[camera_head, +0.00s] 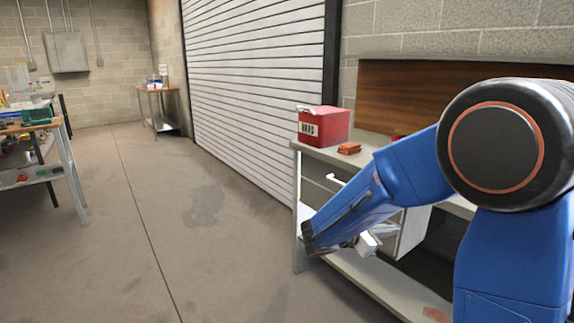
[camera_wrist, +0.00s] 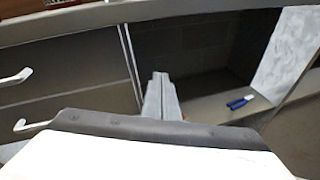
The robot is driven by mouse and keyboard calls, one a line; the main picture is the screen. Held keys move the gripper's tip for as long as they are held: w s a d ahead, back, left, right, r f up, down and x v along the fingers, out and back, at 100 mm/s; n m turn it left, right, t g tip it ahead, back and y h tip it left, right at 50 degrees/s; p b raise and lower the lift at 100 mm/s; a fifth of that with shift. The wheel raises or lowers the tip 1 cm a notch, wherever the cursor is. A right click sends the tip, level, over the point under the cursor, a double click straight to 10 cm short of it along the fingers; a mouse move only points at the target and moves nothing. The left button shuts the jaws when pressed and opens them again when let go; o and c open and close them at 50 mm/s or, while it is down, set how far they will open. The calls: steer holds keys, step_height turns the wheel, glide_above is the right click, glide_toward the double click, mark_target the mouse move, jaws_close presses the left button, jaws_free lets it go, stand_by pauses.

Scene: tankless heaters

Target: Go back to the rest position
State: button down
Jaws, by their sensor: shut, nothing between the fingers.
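My gripper (camera_wrist: 160,78) shows in the wrist view as two grey fingers pressed together, with nothing between them. It points at the open space under the workbench (camera_wrist: 85,24), just right of the drawers. In the head view my blue arm reaches left and down in front of the workbench. The end of the arm is low beside the drawers, and the fingers are mostly hidden there.
Drawers (camera_wrist: 60,65) with white handles are left of my gripper. Blue-handled pliers (camera_wrist: 238,103) lie on the lower shelf. A red box (camera_head: 325,125) and orange object (camera_head: 349,148) sit on the worktop. Open floor (camera_head: 215,230) lies left, before the roller door (camera_head: 260,80).

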steer(key=s+d+m+g+y, duration=0.25)
steer(key=s+m, duration=0.25)
steer(key=s, duration=0.5)
steer(key=s+d+m+g+y, duration=0.2)
steer(key=s+d+m+y, duration=0.25)
steer(key=s, duration=0.55)
steer(key=s+a+m+t+y, duration=0.3)
steer(key=s+a+m+y, duration=0.4)
steer(key=s, duration=0.5)
steer(key=a+m, duration=0.2)
steer(key=m, duration=0.1)
steer(key=shift+s+a, duration=0.15)
steer(key=shift+a, duration=0.2)
steer(key=shift+r, duration=0.1)
